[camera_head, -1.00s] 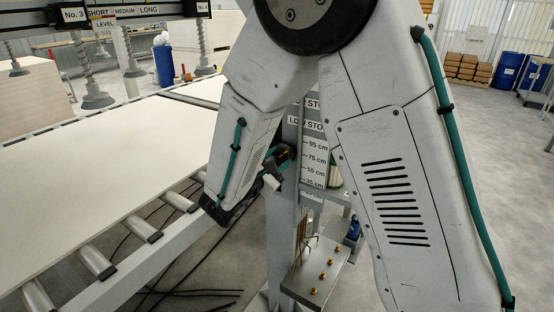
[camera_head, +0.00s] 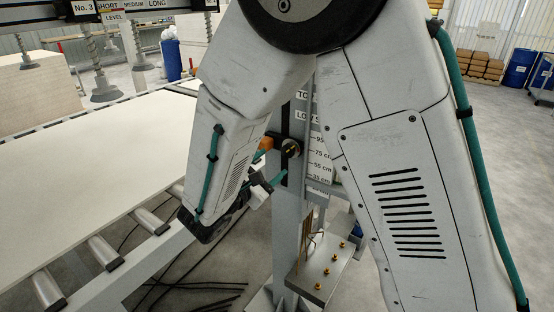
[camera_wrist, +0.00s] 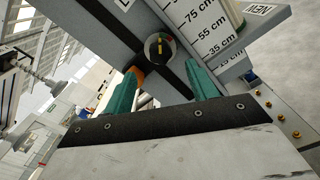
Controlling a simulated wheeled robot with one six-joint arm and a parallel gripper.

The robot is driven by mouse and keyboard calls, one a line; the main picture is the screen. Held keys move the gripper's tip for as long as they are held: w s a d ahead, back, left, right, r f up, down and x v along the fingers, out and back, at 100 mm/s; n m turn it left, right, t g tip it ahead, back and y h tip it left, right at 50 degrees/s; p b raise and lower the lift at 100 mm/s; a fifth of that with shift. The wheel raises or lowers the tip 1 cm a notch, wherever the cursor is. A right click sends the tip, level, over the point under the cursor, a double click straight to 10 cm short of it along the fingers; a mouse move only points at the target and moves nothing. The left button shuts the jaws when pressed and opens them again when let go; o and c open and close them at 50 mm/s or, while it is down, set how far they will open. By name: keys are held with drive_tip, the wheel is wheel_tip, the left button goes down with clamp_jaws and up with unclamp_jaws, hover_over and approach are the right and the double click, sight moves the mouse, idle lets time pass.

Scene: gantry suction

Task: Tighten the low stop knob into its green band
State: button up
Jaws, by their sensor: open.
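The low stop knob (camera_head: 290,148) is a round dark knob with a brass-coloured mark on its face, on the grey upright under the partly hidden LOW STOP label (camera_head: 308,116). It also shows in the wrist view (camera_wrist: 160,47), beyond my fingertips. An orange piece (camera_head: 266,143) sits just left of it. My gripper (camera_wrist: 161,70) is open, its two teal fingers spread and nothing between them. In the head view my gripper (camera_head: 264,186) is below and left of the knob, apart from it. I cannot make out the green band clearly.
A white centimetre scale (camera_head: 319,160) stands right of the knob. A metal block with brass studs (camera_head: 325,272) lies below. A large pale board (camera_head: 90,165) rests on rollers at left. Suction cups (camera_head: 106,90) hang at the back left.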

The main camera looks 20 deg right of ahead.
sight(286, 152)
drive_tip(key=shift+s+a, duration=0.25)
drive_tip(key=shift+a, duration=0.05)
drive_tip(key=w+d+n, duration=0.1)
drive_tip(key=d, duration=0.1)
drive_tip(key=w+d+n, duration=0.3)
drive_tip(key=d, duration=0.1)
drive_tip(key=shift+w+d+n, duration=0.15)
drive_tip(key=shift+w+n, duration=0.15)
drive_tip(key=c, duration=1)
